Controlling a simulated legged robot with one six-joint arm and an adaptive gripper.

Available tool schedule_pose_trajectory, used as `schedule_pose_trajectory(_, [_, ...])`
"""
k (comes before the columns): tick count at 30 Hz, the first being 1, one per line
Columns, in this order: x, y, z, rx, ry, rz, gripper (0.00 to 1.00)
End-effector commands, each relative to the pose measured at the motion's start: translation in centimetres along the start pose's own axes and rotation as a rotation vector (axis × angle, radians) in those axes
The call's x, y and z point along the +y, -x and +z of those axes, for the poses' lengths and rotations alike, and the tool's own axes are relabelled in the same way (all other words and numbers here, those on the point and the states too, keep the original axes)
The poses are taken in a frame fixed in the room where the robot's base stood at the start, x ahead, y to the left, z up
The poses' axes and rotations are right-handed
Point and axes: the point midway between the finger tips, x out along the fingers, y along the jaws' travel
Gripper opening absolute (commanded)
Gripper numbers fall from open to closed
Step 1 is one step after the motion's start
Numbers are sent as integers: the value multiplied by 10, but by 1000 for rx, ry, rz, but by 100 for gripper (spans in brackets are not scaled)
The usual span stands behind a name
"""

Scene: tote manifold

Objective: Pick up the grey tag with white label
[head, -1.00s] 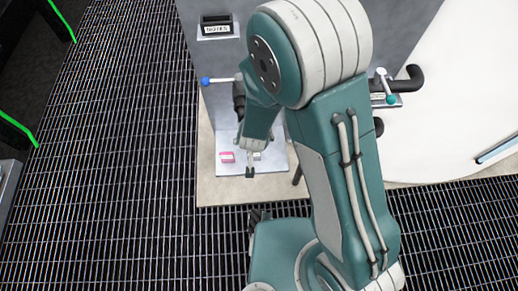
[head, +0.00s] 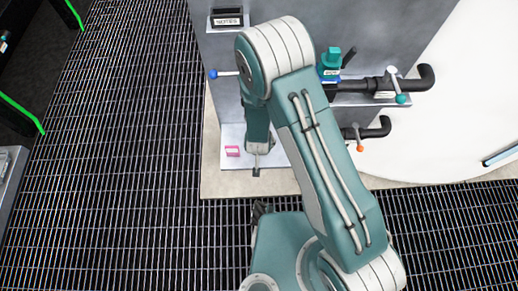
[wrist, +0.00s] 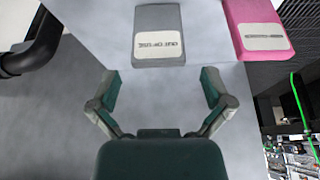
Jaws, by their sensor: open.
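The grey tag with a white label (wrist: 159,35) lies on a pale shelf at the top middle of the wrist view. The print on its label appears upside down there. My gripper (wrist: 160,85) is open and empty, with its two fingers spread on either side of the tag's line and the tag just beyond the fingertips. In the head view my gripper (head: 257,168) is small, over the front part of the shelf (head: 238,131). I cannot make out the grey tag there; my arm covers part of the shelf.
A pink tag (wrist: 262,25) with a white label lies right of the grey one; it also shows in the head view (head: 232,151). Black pipes (head: 375,84) with valve handles stand right of my arm. A blue-knobbed lever (head: 214,74) sticks out left. Dark grating surrounds the base.

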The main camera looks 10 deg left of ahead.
Motion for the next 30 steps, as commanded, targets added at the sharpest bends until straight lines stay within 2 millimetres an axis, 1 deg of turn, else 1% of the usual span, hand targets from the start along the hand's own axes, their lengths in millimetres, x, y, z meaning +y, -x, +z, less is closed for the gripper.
schedule_pose_trajectory(1, [1,-9,0,-2,-1,2,100])
schedule_pose_trajectory(3, [1,-17,0,-2,0,1,100])
schedule_pose_trajectory(6, [1,-24,0,-1,-1,0,100])
schedule_pose_trajectory(13, [0,-25,0,0,-1,0,100])
schedule_pose_trajectory(14, [0,-25,0,0,0,0,96])
schedule_pose_trajectory(15, [0,-25,0,0,0,0,78])
schedule_pose_trajectory(17, [0,-25,0,0,0,0,51])
schedule_pose_trajectory(18, [0,-25,0,0,0,0,35])
schedule_pose_trajectory(22, [0,-25,0,-1,0,0,33])
schedule_pose_trajectory(23, [0,-26,0,-1,0,0,26])
schedule_pose_trajectory(30, [1,-25,0,-2,0,0,26])
